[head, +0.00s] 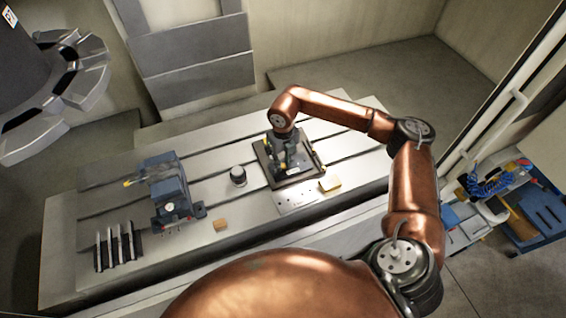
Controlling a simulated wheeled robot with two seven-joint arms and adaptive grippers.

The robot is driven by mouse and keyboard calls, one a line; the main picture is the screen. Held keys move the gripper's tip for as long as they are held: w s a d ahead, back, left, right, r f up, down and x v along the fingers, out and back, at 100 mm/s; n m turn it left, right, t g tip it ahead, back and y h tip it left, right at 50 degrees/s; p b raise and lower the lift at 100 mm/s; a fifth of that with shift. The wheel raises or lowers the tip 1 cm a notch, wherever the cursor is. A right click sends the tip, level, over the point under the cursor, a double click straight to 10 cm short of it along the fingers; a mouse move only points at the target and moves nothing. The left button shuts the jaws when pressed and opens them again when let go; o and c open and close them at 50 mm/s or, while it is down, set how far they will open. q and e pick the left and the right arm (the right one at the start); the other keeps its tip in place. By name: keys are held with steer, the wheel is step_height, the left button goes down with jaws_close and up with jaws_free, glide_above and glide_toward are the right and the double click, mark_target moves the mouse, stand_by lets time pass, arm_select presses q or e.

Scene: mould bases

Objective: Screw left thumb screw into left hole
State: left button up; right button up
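My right arm, copper coloured, reaches in from the right, and my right gripper (282,158) points down over a dark mould base (297,172) on the slotted machine table (70,255). The gripper is small and dark against the dark base, so I cannot tell whether its fingers are open or shut. The thumb screws and the holes are too small or hidden to make out. A small yellow-tipped part shows at the right side of the base. My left gripper is not in view.
A blue vise (167,190) stands left on the table, with several dark bars (118,246) before it. A dark-topped cylinder (238,176), a tan block (220,225), a yellow block (330,184) and a light plate (297,197) lie nearby. A tool changer (60,85) hangs upper left.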

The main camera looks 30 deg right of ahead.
jaws_close()
steer(key=m+p, duration=0.2)
steer(key=m, duration=0.3)
steer(key=shift+r, duration=0.15)
steer(key=m+p, duration=0.1)
steer(key=m, duration=0.1)
steer(key=shift+m, duration=1)
